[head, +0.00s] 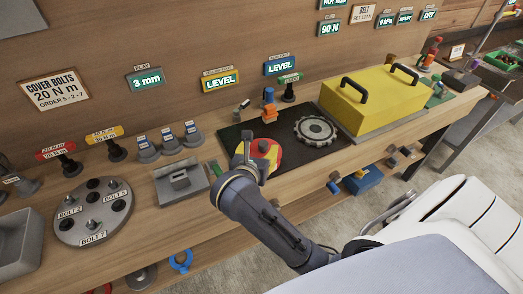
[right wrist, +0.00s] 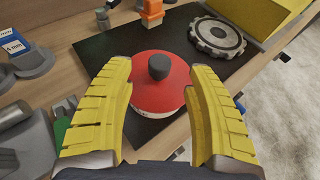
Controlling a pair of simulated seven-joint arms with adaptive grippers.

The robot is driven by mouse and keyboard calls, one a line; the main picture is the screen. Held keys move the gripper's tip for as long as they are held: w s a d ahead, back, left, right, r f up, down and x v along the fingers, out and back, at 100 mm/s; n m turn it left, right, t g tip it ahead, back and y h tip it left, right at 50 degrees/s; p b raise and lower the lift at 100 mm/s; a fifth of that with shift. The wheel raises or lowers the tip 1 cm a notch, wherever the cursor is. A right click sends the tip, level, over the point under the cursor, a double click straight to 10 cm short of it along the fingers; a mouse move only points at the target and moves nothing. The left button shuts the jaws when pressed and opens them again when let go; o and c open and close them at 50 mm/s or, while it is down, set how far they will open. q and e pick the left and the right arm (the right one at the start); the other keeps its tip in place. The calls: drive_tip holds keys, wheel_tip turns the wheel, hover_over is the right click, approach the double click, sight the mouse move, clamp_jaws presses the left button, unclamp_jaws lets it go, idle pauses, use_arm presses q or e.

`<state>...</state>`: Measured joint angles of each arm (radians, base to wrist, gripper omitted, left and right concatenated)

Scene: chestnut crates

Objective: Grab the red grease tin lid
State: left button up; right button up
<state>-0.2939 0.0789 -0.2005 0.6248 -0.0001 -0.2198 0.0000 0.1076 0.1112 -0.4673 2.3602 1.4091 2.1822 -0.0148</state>
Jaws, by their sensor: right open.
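The red grease tin lid (right wrist: 150,92) is a round red disc with a dark knob (right wrist: 159,67) in its middle. In the head view the lid (head: 274,154) is partly hidden by my right gripper (head: 262,150). In the right wrist view that gripper's yellow fingers are spread open, one on each side of the lid and its knob. Nothing is held between them. I cannot tell whether the fingers touch the lid's rim. My left gripper is not in view.
A grey toothed wheel (head: 315,129) lies on the mat to the lid's right. A yellow cover with black handles (head: 372,98) stands beyond it. A grey block (head: 181,184) and a round bolt plate (head: 66,221) are to the left. An orange-topped item (head: 269,110) stands behind the lid.

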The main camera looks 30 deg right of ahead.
sight(263, 145)
drive_tip(key=shift+x, duration=2.65)
drive_tip(key=shift+o, duration=0.3)
clamp_jaws()
